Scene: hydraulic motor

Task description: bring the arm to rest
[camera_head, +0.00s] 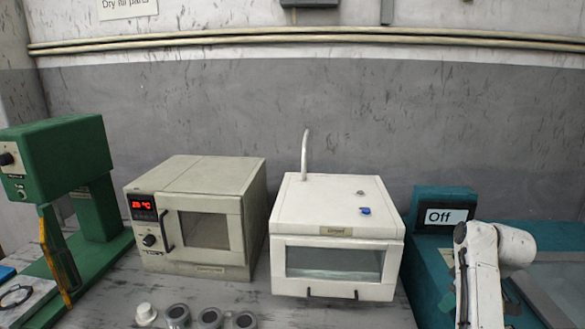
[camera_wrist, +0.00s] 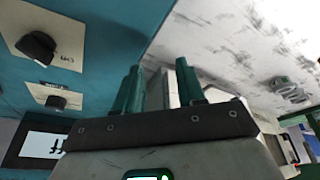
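My gripper (camera_wrist: 158,82) shows in the wrist view. Its two teal fingers stand apart with a clear gap and nothing between them, so it is open and empty.
A white chamber (camera_head: 338,235) with a window stands mid-table beside a beige oven (camera_head: 200,215) reading red digits. A green press (camera_head: 60,160) is at the left. Several grey rings (camera_head: 210,318) lie at the front. The display (camera_head: 446,217) reads "Off". Bare tabletop (camera_head: 290,308) shows in front.

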